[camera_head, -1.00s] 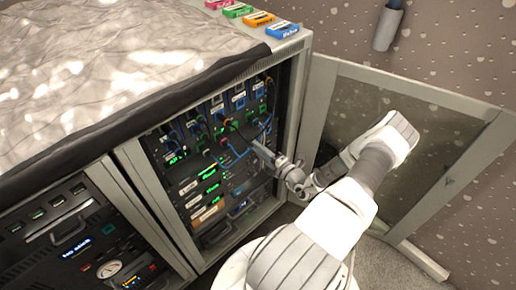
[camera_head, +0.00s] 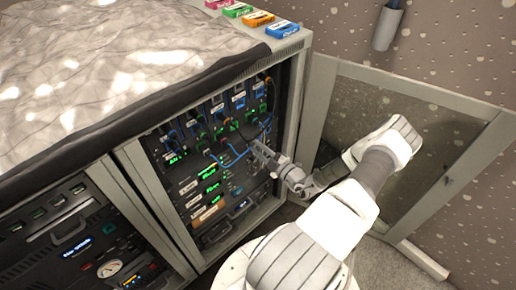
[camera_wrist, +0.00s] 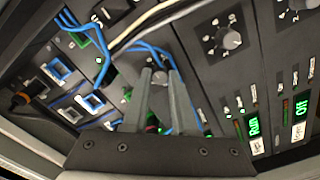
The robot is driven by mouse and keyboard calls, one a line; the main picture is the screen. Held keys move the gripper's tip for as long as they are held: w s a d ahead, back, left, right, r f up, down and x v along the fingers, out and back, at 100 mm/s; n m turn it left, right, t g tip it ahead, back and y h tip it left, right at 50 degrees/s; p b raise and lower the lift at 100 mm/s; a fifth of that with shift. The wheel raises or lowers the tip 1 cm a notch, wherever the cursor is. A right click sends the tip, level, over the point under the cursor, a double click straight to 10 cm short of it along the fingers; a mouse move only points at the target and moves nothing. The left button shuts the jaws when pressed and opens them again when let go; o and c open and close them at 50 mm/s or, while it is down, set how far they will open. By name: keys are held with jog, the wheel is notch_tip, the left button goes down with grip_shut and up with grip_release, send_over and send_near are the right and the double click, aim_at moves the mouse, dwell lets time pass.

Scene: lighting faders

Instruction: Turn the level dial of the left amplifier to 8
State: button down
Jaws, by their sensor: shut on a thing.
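My gripper (camera_wrist: 159,76) reaches into the open rack, with its two fingers close together around a small grey knob (camera_wrist: 160,76) on a dark panel. This looks like the level dial of the left amplifier, the leftmost of a row of panels. The fingers hide most of the dial, and I cannot read its setting. To its right, a second amplifier's dial (camera_wrist: 229,39) shows a grey knob ringed by white marks. A third dial (camera_wrist: 290,5) is partly cut off at the top. In the head view my gripper (camera_head: 259,152) is at the rack's right side.
Blue cables (camera_wrist: 150,48) and a white cable (camera_wrist: 150,20) run close to the fingers. Blue-framed sockets (camera_wrist: 60,70) lie to the left. The rack's open door (camera_head: 400,140) stands right of my arm. A second rack (camera_head: 85,240) is at the left.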

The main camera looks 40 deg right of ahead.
dwell(0.3)
jog(key=c, duration=0.7)
grip_release()
jog(key=s+d+p, duration=0.1)
jog(key=s, duration=1.6)
jog(key=shift+s+d+p, duration=0.2)
jog(key=shift+p, duration=0.2)
